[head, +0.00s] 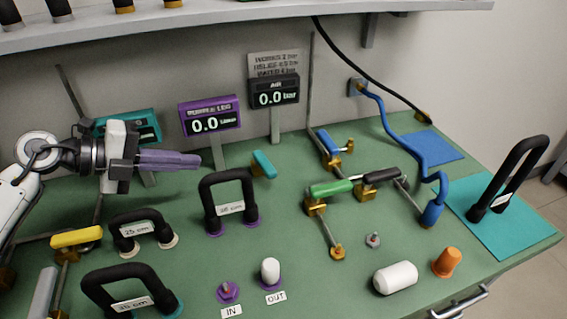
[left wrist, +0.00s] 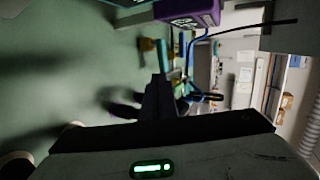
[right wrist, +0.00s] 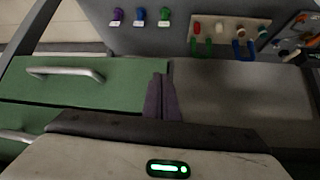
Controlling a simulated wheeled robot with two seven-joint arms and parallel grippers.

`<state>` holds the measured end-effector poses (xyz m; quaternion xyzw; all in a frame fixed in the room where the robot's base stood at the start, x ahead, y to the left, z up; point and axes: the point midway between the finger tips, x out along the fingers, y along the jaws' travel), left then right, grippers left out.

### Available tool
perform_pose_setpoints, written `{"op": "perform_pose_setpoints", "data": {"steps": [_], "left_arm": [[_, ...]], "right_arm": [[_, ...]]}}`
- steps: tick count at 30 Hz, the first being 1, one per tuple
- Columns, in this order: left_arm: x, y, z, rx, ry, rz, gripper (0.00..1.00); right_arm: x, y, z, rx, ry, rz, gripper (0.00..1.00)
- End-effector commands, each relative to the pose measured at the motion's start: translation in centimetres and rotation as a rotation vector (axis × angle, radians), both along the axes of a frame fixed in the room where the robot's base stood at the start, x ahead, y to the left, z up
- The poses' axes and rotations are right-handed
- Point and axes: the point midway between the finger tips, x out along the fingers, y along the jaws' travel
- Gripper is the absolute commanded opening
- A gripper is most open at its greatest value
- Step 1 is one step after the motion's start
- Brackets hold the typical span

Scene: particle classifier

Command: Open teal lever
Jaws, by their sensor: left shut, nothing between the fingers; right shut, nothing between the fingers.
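The teal lever (head: 263,163) is a short handle on a brass valve body, behind the tall black hose handle near the middle of the bench. Part of its valve is hidden by that hose. My left gripper (head: 198,160) is shut and empty, pointing right toward the lever and held above the bench to its left, with a clear gap between them. Its shut fingers also show in the left wrist view (left wrist: 158,90). My right gripper (right wrist: 162,95) is shut and empty in the right wrist view, in front of green drawers, and is outside the head view.
The black hose (head: 229,179) labelled 28 cm stands just in front of the teal lever. A purple display (head: 210,116) and a black display (head: 274,96) stand behind. Green, black, blue and yellow levers sit around it. A white bottle (head: 395,278) lies at front right.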

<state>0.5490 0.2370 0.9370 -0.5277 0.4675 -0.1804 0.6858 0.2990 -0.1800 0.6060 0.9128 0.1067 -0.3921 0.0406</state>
Motion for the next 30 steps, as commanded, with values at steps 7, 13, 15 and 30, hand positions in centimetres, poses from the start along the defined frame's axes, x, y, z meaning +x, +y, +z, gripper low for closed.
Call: {"op": "perform_pose_setpoints", "data": {"steps": [7,13,15,30], "left_arm": [[-0.7,-0.5,-1.4,0.048,0.039,-0.033,0.00],[-0.7,-0.5,-1.4,0.045,0.038,-0.032,0.00],[-0.5,-0.8,-1.5,0.043,0.037,-0.032,0.00],[3.7,-7.7,-6.0,0.039,0.037,-0.033,0.00]], "right_arm": [[0.2,2.1,0.7,0.074,-0.009,-0.013,0.00],[0.2,2.1,0.7,0.072,-0.008,-0.013,0.00],[0.1,2.1,0.7,0.071,-0.008,-0.013,0.00],[0.1,1.9,1.0,0.070,-0.009,-0.015,0.00]]}}
